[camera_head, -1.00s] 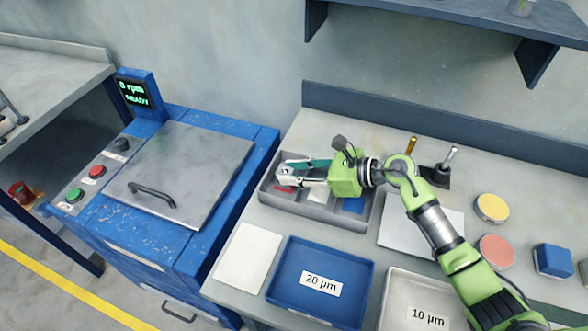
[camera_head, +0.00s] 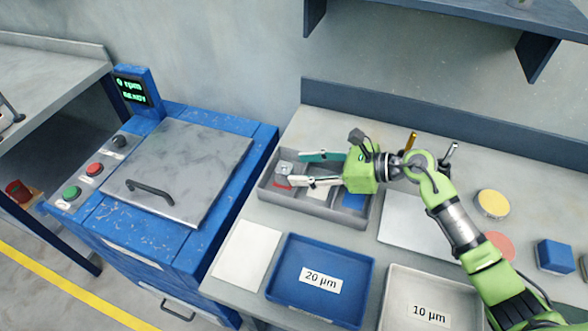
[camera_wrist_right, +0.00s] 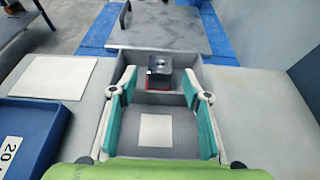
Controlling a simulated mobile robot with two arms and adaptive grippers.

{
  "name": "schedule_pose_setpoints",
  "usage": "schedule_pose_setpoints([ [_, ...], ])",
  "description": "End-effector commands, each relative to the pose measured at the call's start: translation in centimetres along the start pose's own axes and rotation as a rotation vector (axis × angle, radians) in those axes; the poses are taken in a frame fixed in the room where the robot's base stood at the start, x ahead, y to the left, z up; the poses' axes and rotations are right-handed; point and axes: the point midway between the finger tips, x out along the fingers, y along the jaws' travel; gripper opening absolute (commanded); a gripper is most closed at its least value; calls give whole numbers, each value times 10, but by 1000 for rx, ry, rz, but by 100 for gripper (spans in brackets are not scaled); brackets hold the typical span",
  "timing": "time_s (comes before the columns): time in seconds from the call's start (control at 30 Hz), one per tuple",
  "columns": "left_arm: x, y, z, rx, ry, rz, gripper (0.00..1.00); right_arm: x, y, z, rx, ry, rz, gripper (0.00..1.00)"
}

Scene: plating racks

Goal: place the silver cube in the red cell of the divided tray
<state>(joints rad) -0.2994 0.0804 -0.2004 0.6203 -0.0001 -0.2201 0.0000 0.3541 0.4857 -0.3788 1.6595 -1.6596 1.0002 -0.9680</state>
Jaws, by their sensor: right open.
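The silver cube (camera_head: 284,169) sits in the red cell (camera_head: 280,183) at the left end of the grey divided tray (camera_head: 338,214). My right gripper (camera_head: 298,169) is open above the tray, to the right of the cube. In the wrist view its teal fingers are spread wide, with nothing between them, and do not touch the cube. My left gripper is not in view.
The tray also has a white cell (camera_head: 317,194) and a blue cell (camera_head: 354,201). A blue machine with a metal lid (camera_head: 180,170) stands left. A blue tray (camera_head: 320,260) and a pale tray (camera_head: 430,285) are in front; a blue cube (camera_head: 554,257) is right.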

Motion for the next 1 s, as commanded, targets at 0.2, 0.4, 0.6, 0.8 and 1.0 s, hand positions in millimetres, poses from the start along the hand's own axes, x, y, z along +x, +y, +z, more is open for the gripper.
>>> schedule_pose_setpoints([
  [0.2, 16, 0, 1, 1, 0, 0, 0, -48, -1, -4, -2, 4, -3, 44],
  [0.4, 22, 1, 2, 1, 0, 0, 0, -76, 0, -3, 0, 2, 0, 44],
  [0.6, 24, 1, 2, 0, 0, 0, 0, -85, 0, 0, 0, 0, 0, 44],
  [0.8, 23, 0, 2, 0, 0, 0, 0, -85, 0, 0, 0, 0, 1, 44],
  [1.0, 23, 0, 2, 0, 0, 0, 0, -84, 0, 0, 0, 0, 0, 44],
])
